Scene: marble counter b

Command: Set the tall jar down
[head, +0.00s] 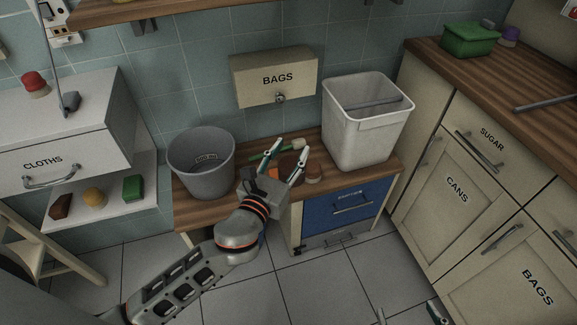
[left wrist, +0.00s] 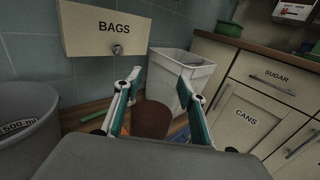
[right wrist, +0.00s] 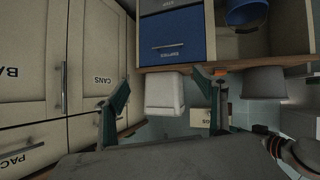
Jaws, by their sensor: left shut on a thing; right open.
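My left gripper (head: 290,148) is over the low wooden bench, between the grey bucket and the white bin. Its fingers are spread around a dark brown rounded thing (left wrist: 151,119), which also shows in the head view (head: 289,165). It is likely the tall jar, but its lower part is hidden by the gripper and I cannot tell whether it touches the bench. My right gripper (right wrist: 160,80) is open and empty in the right wrist view. In the head view only its fingertips show at the bottom edge.
A grey bucket (head: 203,178) and a white bin (head: 367,130) stand on the bench (head: 193,210). Small orange (head: 273,173) and green items lie close around the left gripper. A BAGS box (head: 273,80) hangs above. Cabinets (head: 455,190) stand at right.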

